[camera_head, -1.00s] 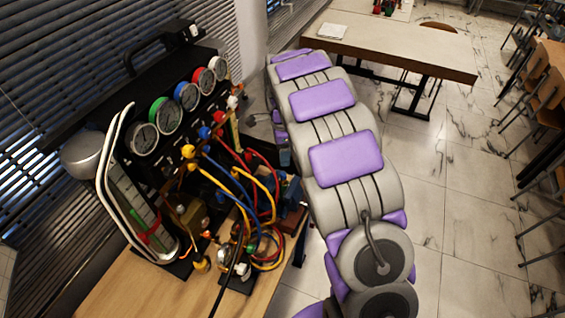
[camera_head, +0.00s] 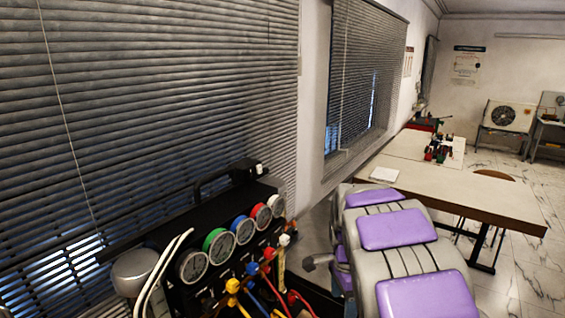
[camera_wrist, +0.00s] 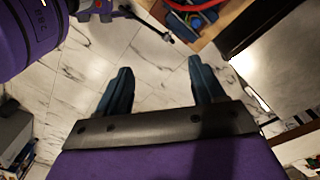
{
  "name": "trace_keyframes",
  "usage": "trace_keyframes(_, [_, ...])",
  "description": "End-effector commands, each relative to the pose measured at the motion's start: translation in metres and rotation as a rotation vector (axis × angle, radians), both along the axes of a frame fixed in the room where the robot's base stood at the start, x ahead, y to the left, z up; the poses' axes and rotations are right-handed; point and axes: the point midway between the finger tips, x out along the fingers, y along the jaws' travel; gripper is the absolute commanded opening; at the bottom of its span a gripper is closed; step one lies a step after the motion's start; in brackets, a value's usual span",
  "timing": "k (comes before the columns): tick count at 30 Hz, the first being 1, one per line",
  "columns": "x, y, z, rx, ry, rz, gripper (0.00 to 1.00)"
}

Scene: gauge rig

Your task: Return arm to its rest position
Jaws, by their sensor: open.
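My gripper (camera_wrist: 160,66) shows in the wrist view with its two dark teal fingers spread apart. Nothing is between the fingers, only the marble floor beyond them. My grey arm with purple pads (camera_head: 408,262) fills the lower right of the head view. I cannot make out my gripper in the head view. The gauge rig (camera_head: 225,245) stands at the lower left of the head view, to the left of my arm. It has a row of several dials with coloured rims; its lower part is cut off by the frame.
A window with grey blinds (camera_head: 150,110) is behind the rig. A long table (camera_head: 455,192) with small items stands beyond my arm. In the wrist view, marble floor (camera_wrist: 150,65) lies below the fingers, and a wooden surface with coloured hoses (camera_wrist: 205,20) is at the top.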

Motion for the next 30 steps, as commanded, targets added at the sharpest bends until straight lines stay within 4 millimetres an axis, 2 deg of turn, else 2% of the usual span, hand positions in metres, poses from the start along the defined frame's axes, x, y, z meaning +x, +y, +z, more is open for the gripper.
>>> trace_keyframes(1, [-0.018,-0.001,0.001,0.000,0.007,0.054,0.68])
trace_keyframes(6, [-0.074,-0.004,0.006,0.007,0.030,0.257,0.68])
trace_keyframes(14, [-0.166,-0.001,-0.001,0.042,0.069,0.590,0.68])
trace_keyframes(24, [-0.285,0.008,-0.033,0.106,0.106,1.061,0.68])
trace_keyframes(27, [-0.313,0.010,-0.045,0.125,0.116,1.180,0.68])
trace_keyframes(30, [-0.332,0.011,-0.053,0.138,0.123,1.267,0.68])
